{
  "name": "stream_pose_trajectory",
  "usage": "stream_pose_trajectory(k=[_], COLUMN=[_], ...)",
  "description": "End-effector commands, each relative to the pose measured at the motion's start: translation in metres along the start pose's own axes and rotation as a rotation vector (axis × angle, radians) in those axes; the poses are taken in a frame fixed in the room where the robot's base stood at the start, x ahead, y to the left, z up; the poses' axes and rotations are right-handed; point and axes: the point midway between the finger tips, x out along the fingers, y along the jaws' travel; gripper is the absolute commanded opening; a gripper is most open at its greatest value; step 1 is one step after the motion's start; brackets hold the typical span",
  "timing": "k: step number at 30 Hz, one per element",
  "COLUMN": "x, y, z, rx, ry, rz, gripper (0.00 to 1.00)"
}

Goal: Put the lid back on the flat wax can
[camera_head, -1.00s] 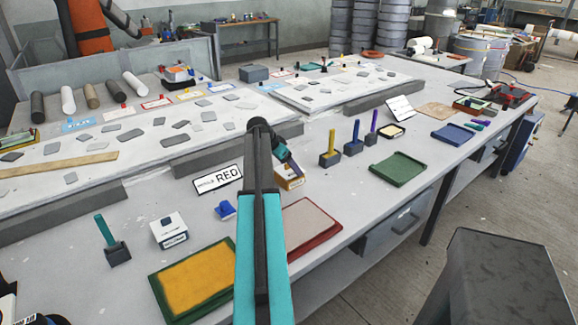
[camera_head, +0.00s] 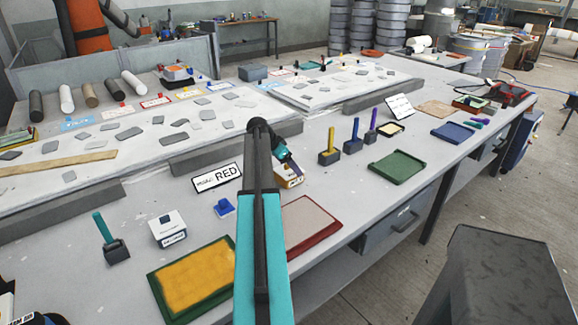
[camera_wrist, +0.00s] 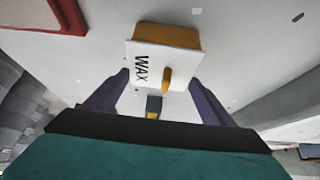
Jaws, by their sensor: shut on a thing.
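The wax can (camera_head: 290,182) is a small yellow box with a white label, standing behind the red tray. In the wrist view its white face (camera_wrist: 150,65) reads WAX, under a yellow side. A small yellow peg (camera_wrist: 167,78) overlaps that face's lower edge; I cannot tell what it belongs to. My gripper (camera_head: 289,166) is at the can, and its dark purple fingers (camera_wrist: 160,80) lie on either side of the can's near edge, shut on it. No separate lid can be made out; whether the white face is a lid is unclear.
The red tray (camera_head: 314,246) and a yellow-filled green tray (camera_head: 150,284) lie at the front. A yellow-handled tool (camera_head: 329,158) stands right, beyond a clear gap.

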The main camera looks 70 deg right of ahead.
Motion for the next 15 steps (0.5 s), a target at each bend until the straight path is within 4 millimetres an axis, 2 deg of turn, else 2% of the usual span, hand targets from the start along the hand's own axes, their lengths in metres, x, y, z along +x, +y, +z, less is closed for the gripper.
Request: stream_pose_trajectory(k=[13, 14, 15], x=[-0.0014, -0.0014, -0.0014], y=[-0.0017, -0.0017, -0.0017], z=[0.0013, 0.0013, 0.0013], rx=[-0.001, -0.001, -0.001], ry=[0.000, 0.000, 0.000], rz=[-0.001, -0.001, -0.001], gripper=[0.56, 0.82, 0.89])
